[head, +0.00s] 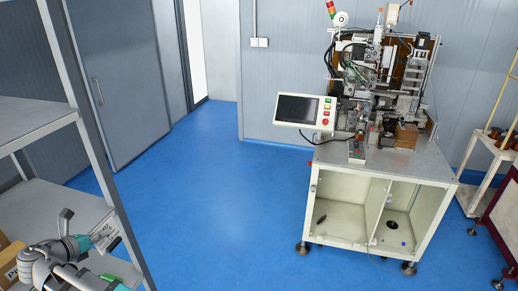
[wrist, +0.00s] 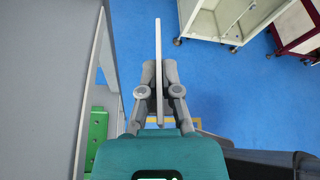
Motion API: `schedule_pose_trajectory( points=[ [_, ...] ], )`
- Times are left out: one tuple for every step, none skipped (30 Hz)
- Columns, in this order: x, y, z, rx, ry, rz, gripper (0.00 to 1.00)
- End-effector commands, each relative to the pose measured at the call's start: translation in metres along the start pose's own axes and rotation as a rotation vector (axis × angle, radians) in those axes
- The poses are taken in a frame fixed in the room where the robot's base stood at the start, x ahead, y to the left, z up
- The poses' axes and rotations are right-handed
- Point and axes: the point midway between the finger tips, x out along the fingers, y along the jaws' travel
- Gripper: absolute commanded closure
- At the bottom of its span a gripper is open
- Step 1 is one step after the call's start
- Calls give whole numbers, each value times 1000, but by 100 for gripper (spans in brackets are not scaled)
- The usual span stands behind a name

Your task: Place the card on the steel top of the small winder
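My gripper (head: 90,241) is at the lower left in the head view, by the grey shelf rack. It is shut on the card (head: 106,236), which shows as a small pale printed sheet. In the wrist view the card (wrist: 157,35) appears edge-on as a thin white strip between the fingers of my gripper (wrist: 157,68). The small winder (head: 380,75) stands at the right against the wall, far from my gripper. Its steel top (head: 400,166) is a grey plate on a cream open-fronted cabinet, with bare room along its front.
The grey shelf rack (head: 68,118) with its upright post is close around my arm. A cardboard box (head: 10,262) lies on it. A screen panel (head: 304,111) juts left from the winder. Blue floor (head: 215,190) lies clear between. Another red-and-cream machine (head: 505,210) stands far right.

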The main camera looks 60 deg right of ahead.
Motion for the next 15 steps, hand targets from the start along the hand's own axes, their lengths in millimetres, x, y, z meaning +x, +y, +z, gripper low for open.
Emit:
schedule_pose_trajectory(
  points=[
    [6,4,-16,0,0,0,100],
    [8,6,-20,0,0,0,100],
    [11,7,-25,0,0,0,100],
    [12,9,-30,0,0,0,100],
    [14,10,-34,0,0,0,100],
    [16,11,-39,0,0,0,100],
    [18,12,-43,0,0,0,100],
    [20,14,-47,0,0,0,100],
    [22,15,-52,0,0,0,100],
    [23,16,-56,0,0,0,100],
    [25,17,-60,0,0,0,100],
    [27,19,-65,0,0,0,100],
    [29,20,-69,0,0,0,100],
    [30,21,-73,0,0,0,100],
    [32,22,-78,0,0,0,100]
  ],
)
